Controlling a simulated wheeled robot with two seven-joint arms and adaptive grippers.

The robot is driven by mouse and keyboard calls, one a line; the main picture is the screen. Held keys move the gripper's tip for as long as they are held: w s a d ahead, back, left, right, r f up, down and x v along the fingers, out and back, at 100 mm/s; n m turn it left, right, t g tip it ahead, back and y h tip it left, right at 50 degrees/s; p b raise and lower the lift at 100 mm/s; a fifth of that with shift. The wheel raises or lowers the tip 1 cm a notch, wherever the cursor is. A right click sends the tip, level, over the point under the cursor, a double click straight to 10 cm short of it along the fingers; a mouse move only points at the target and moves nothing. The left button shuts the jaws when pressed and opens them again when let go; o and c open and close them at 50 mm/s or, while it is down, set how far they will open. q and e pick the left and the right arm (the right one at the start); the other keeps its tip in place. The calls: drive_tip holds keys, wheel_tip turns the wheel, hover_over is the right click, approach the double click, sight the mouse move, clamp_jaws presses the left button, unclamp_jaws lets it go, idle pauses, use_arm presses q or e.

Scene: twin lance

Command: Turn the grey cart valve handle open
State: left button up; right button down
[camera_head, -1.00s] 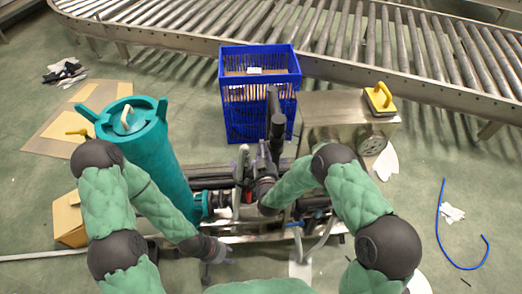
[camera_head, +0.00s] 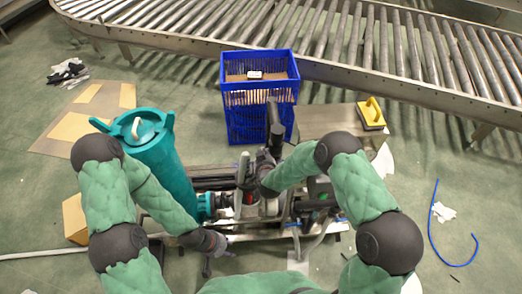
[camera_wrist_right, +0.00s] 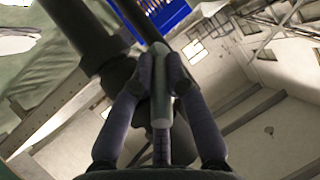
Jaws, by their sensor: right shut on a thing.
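The grey valve handle (camera_wrist_right: 161,95) runs up the middle of the right wrist view, between the two dark fingers of my right gripper (camera_wrist_right: 160,72), which is shut on it. In the head view a pale grey lever (camera_head: 242,162) stands near upright on the cart (camera_head: 215,175), beside my right gripper (camera_head: 251,182). My right wrist and the dark pipe partly hide the valve there. My left gripper (camera_head: 220,258) is low, near the cart's front edge, its fingers apart and with nothing seen between them.
A teal tank (camera_head: 165,165) stands left of the valve. A roller conveyor (camera_head: 350,55) crosses the back. A blue hose (camera_head: 432,225) lies on open floor at right.

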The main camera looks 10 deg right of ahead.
drive_tip(key=shift+w+r+g+p, duration=0.55)
drive_tip(key=shift+g+p, duration=0.25)
drive_tip(key=shift+p, duration=0.4)
drive_tip(key=shift+s, duration=0.1)
drive_tip(key=shift+r, duration=0.1)
drive_tip(key=c, duration=1.2)
unclamp_jaws()
drive_tip(key=shift+a, duration=0.1)
drive_tip(key=shift+s, duration=0.1)
drive_tip(key=shift+f, duration=0.2)
drive_tip(key=shift+s, duration=0.15)
drive_tip(key=shift+s+r, duration=0.15)
drive_tip(key=shift+s, duration=0.05)
drive_tip(key=v, duration=1.1)
drive_tip(key=shift+s+r, duration=0.1)
drive_tip(key=shift+r, duration=0.15)
